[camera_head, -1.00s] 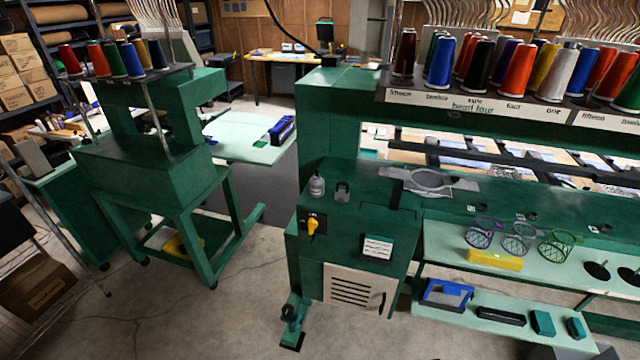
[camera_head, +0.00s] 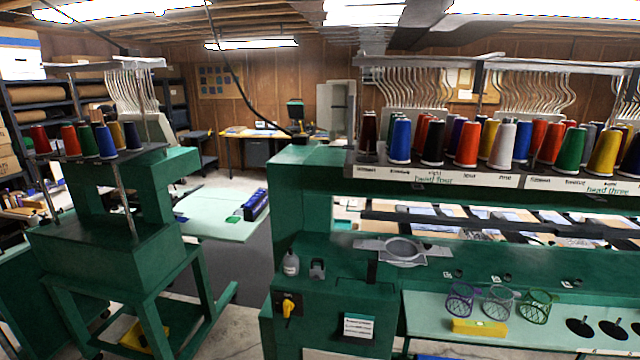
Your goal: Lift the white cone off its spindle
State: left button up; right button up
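The white cone (camera_head: 502,145) stands upright in the front row of thread cones on the rack (camera_head: 440,174) above the large green machine. It is right of a red cone (camera_head: 467,144) and left of a blue cone (camera_head: 522,142) set slightly behind. A yellow cone (camera_head: 488,139) is also close behind it on the left. Its spindle is hidden inside it. Neither of my grippers is in view.
The green machine (camera_head: 330,210) fills the middle and right. Thread guide tubes (camera_head: 430,88) hang above the cones. A smaller green machine (camera_head: 110,250) with its own cones stands at left. Wire baskets (camera_head: 498,302) and a yellow box (camera_head: 479,327) sit on the lower shelf.

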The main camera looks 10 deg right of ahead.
aim_at(500, 157)
jog(key=z, duration=1.25)
